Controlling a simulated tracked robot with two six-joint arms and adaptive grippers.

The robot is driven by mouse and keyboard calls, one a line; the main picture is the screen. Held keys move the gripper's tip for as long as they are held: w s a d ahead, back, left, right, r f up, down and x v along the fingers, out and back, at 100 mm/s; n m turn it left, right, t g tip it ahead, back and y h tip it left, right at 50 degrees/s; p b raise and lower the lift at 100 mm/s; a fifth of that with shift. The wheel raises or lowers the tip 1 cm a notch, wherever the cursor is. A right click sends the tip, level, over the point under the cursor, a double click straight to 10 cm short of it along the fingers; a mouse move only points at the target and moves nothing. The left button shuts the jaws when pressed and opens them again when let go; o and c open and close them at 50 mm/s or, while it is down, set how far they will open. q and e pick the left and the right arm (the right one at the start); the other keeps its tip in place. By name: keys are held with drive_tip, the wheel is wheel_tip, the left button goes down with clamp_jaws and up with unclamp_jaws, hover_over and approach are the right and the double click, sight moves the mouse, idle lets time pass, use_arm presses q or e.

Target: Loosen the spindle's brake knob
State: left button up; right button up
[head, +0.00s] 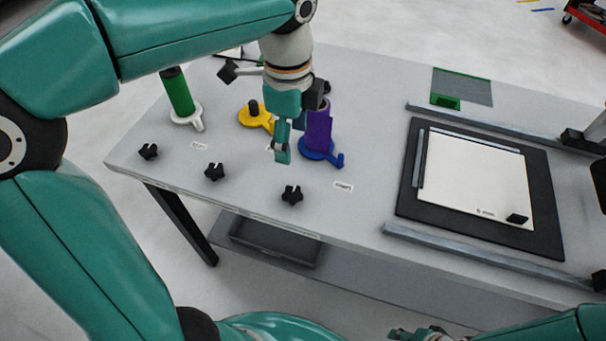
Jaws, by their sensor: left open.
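Three black star-shaped knobs stand along the table's front edge: a left knob (148,151), a middle knob (214,171) and a right knob (291,195). Behind them are three spindles: a green roll (178,92) on a white base, a yellow base (255,118) with a short black core, and a purple roll (319,131) on a blue base (318,152). My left gripper (281,152) points down, open, above the table between the yellow and blue bases, apart from the knobs. It partly hides the purple roll's left side. My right gripper (418,333) shows only partly at the bottom edge.
A black mat (404,205) with a white panel (470,180) lies between two grey rails on the right. A green and grey sheet (462,87) lies at the back. A dark tray (272,240) sits below the table. Small labels lie near the knobs.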

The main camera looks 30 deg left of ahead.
sight(293, 193)
use_arm(q)
wheel_tip(293, 193, down, 16)
drive_tip(key=shift+s+a+f+b, duration=0.1)
drive_tip(key=shift+s+f+b, duration=0.05)
drive_tip(key=shift+b, duration=0.55)
drive_tip(key=c, duration=1.1)
drive_tip(key=shift+c, duration=0.2)
